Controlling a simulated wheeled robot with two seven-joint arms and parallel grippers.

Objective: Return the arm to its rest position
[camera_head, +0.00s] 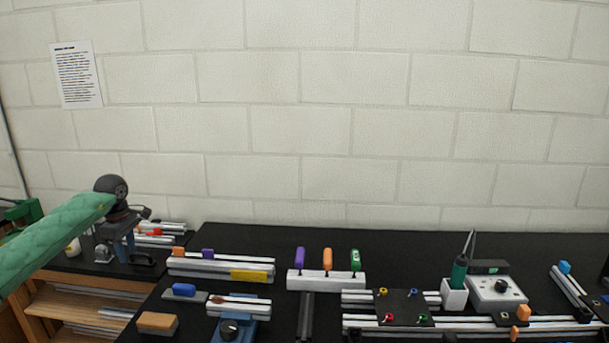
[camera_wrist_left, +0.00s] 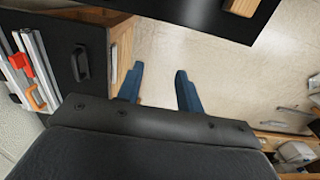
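My left arm, in a green padded sleeve, reaches in from the left in the head view, with a dark wrist joint at its end. My left gripper (camera_head: 125,254) hangs down in front of the left part of the bench, its blue fingers partly visible. In the left wrist view its two blue fingers (camera_wrist_left: 158,82) stand apart with only pale floor seen between them. It is open and empty. My right arm and right gripper are in neither view.
The black bench top (camera_head: 400,240) carries silver rails (camera_head: 222,264), a white holder (camera_head: 326,281) with coloured-handled tools, a soldering station (camera_head: 497,292) and a tan block (camera_head: 157,323). Wooden shelving (camera_head: 70,305) stands at lower left. The bench's back strip is clear before the block wall.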

